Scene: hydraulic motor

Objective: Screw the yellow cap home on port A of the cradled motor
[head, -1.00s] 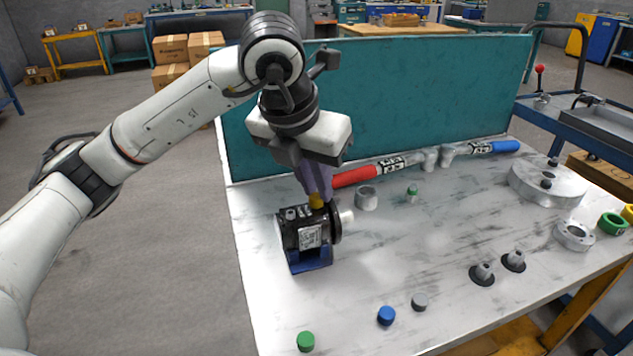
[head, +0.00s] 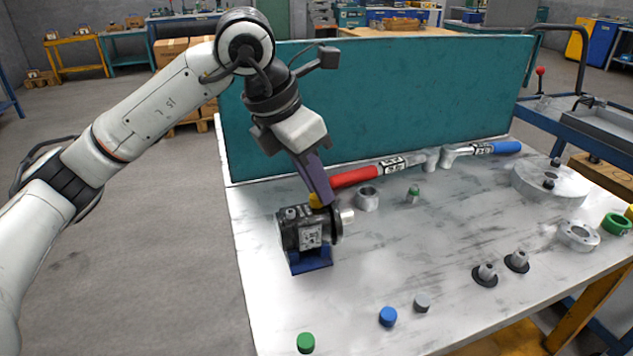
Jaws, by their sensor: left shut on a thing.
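The black motor (head: 300,229) lies in a blue cradle (head: 311,260) near the left edge of the table, its pale shaft end pointing right. The yellow cap (head: 316,200) is at the top of the motor, at a port on its right part. My left gripper (head: 322,197) comes down from above, tilted, and is shut on the yellow cap. The fingers hide part of the cap, and I cannot see the thread or how deep it sits. My right gripper is not in view.
Green (head: 306,342), blue (head: 388,316) and grey (head: 422,302) caps stand at the table's front. Red-handled (head: 354,177) and blue-handled (head: 505,147) tools lie along the teal back panel (head: 420,95). A metal ring (head: 367,199) stands right of the motor.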

